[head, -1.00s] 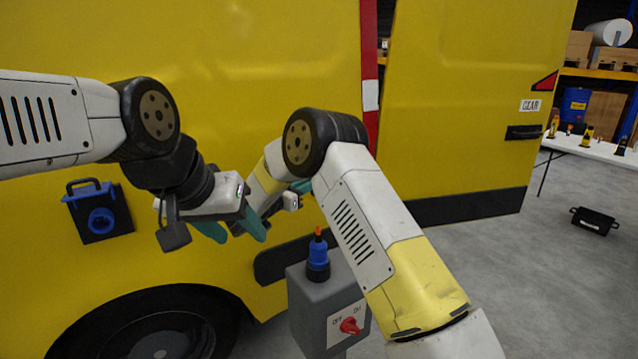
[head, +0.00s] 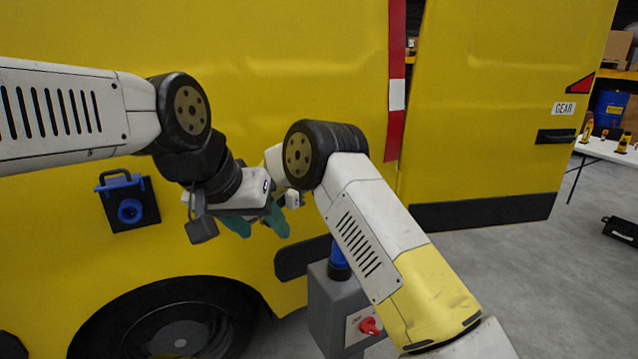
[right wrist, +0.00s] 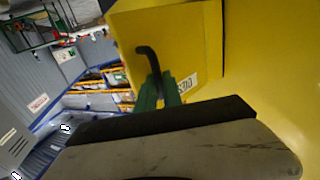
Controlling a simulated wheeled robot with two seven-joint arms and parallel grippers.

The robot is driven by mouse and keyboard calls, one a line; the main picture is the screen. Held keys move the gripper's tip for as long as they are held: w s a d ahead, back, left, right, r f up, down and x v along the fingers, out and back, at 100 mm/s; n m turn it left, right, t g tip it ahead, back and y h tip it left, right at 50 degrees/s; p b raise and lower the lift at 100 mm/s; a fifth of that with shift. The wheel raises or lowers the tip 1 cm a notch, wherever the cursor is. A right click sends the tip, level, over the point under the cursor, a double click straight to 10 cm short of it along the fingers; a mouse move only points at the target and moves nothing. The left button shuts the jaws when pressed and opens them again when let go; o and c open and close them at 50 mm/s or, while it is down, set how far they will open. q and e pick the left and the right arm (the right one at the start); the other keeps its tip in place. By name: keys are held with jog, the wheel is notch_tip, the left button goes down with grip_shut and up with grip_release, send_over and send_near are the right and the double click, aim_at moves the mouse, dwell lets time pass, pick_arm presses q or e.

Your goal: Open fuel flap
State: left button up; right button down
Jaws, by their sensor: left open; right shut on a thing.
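No flap is clearly seen in the yellow van side (head: 270,90). My left gripper (head: 262,228) has teal fingers, spread and empty, to the right of that plate and in front of the van side. My right gripper is mostly hidden behind the arms in the head view. In the right wrist view its green fingers (right wrist: 160,92) are shut on a black bent bar (right wrist: 147,58), which sticks out beyond them.
A grey switch box (head: 335,305) with a red knob stands below my right arm; a blue object on it is partly hidden. The van's door marked GEAR (head: 490,110) is at the right. A white table (head: 605,150) stands farther right; grey floor lies between.

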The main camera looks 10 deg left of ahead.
jog(key=shift+w+a+r, duration=0.1)
jog(key=shift+w+r, duration=0.05)
jog(key=shift+w, duration=0.05)
jog(key=c, duration=1.5)
grip_release()
jog(key=shift+w, duration=0.1)
jog(key=shift+f, duration=0.2)
